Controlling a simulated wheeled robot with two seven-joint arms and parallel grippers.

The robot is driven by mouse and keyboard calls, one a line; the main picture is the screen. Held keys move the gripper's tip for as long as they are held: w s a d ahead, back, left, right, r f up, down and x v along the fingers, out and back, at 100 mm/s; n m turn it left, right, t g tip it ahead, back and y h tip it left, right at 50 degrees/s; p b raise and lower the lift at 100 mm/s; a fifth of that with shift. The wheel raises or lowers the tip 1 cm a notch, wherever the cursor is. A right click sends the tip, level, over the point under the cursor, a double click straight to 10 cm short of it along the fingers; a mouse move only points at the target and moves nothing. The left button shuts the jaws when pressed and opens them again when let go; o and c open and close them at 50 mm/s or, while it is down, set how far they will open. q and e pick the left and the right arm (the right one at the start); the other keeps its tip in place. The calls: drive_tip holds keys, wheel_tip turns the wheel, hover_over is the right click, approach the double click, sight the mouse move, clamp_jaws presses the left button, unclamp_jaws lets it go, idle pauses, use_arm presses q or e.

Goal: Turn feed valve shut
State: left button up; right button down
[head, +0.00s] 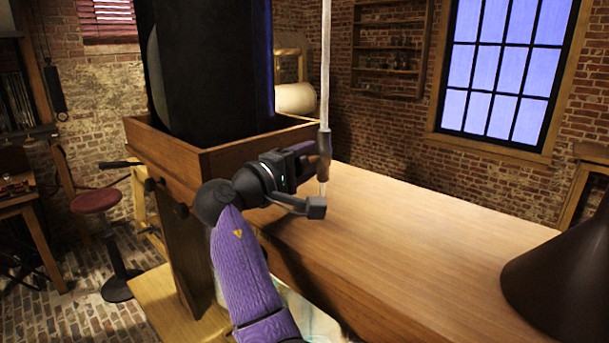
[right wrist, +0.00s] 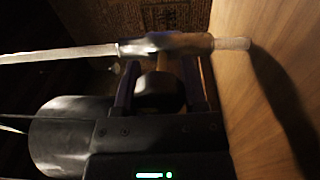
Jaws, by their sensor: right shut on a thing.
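A thin, pale upright tube (head: 326,65) comes down from the top of the head view. A thicker brownish feed valve (head: 324,146) sits on its lower part, above the wooden bench top. My right gripper (head: 316,182) is at the valve, its jaws shut on it. In the right wrist view the tube lies across the picture, with the thicker valve body (right wrist: 165,43) just beyond the two fingers (right wrist: 162,82). A dark rounded part shows between the fingers. The exact contact and the valve's turn are hard to make out. My left gripper is not in view.
A large dark cylinder (head: 208,75) stands in a wooden box (head: 250,153) left of the tube. The bench top (head: 420,240) is mostly clear. A dark cone (head: 565,275) stands at its right. A red stool (head: 97,201) is on the floor at left.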

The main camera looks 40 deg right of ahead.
drive_tip(key=shift+f+m+b, duration=0.2)
drive_tip(key=shift+m+b, duration=0.35)
drive_tip(key=shift+m, duration=0.55)
drive_tip(key=shift+r, duration=0.1)
drive_tip(key=shift+c, duration=1.4)
unclamp_jaws()
drive_tip(key=shift+o, duration=0.7)
